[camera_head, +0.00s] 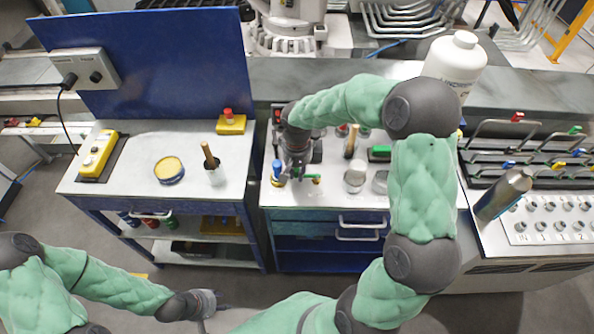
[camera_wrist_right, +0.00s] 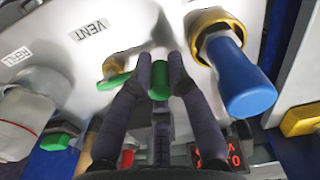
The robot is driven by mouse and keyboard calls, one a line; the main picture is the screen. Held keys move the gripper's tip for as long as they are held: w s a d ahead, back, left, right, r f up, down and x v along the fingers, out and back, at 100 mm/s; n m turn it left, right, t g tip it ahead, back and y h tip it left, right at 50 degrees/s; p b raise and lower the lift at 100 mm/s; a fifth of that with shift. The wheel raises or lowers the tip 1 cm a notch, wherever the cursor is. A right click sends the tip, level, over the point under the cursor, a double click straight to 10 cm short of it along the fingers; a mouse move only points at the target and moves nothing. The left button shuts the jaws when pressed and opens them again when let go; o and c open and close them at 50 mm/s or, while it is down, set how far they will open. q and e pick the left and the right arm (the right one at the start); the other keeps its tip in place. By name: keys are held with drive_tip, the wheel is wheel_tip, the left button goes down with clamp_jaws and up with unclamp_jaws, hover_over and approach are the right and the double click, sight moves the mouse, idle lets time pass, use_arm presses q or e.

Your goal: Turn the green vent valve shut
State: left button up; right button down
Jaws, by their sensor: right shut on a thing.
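The green vent valve shows in the right wrist view, with its green handle (camera_wrist_right: 115,81) on a brass body (camera_wrist_right: 113,66) below the VENT label (camera_wrist_right: 89,29). My right gripper (camera_wrist_right: 160,78) is shut on the handle; part of the green shows between its fingertips and the rest sticks out to the left. In the head view my right gripper (camera_head: 299,174) reaches down to the front of the middle bench, with a bit of the green handle (camera_head: 316,180) showing beside it. My left gripper (camera_head: 208,303) hangs low in front of the benches, away from the valve; its fingers are too small to read.
A blue-handled valve (camera_wrist_right: 245,85) on brass stands just right of my right gripper in the wrist view. A red display (camera_wrist_right: 218,154) sits below. A white bottle (camera_head: 455,60) stands behind my right arm. The floor before the left bench is clear.

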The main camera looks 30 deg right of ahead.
drive_tip(key=n+p, duration=0.1)
drive_tip(key=s+n, duration=0.1)
drive_tip(key=n, duration=0.1)
drive_tip(key=s+n+p, duration=0.1)
drive_tip(key=n, duration=0.1)
drive_tip(key=shift+s+a+r+p, duration=0.2)
drive_tip(key=shift+a+p, duration=0.1)
drive_tip(key=shift+a, duration=0.05)
drive_tip(key=s+n+p, duration=0.1)
drive_tip(key=n, duration=0.1)
drive_tip(key=s+n+p, duration=0.1)
drive_tip(key=n, duration=0.1)
drive_tip(key=shift+s+d+n, duration=0.15)
drive_tip(key=shift+n, duration=0.15)
drive_tip(key=s+n+p, duration=0.1)
drive_tip(key=n, duration=0.1)
drive_tip(key=s+d+n+p, duration=0.1)
drive_tip(key=n+p, duration=0.1)
drive_tip(key=shift+d, duration=0.1)
drive_tip(key=shift+s+d+f+n+p, duration=0.1)
drive_tip(key=shift+s+d+n+p, duration=0.3)
drive_tip(key=shift+n+p, duration=0.5)
drive_tip(key=shift+s+d+n+p, duration=0.25)
drive_tip(key=shift+d+n+p, duration=0.15)
drive_tip(key=shift+n, duration=0.8)
drive_tip(key=c, duration=1.5)
unclamp_jaws()
drive_tip(key=shift+o, duration=0.2)
drive_tip(key=shift+s, duration=0.1)
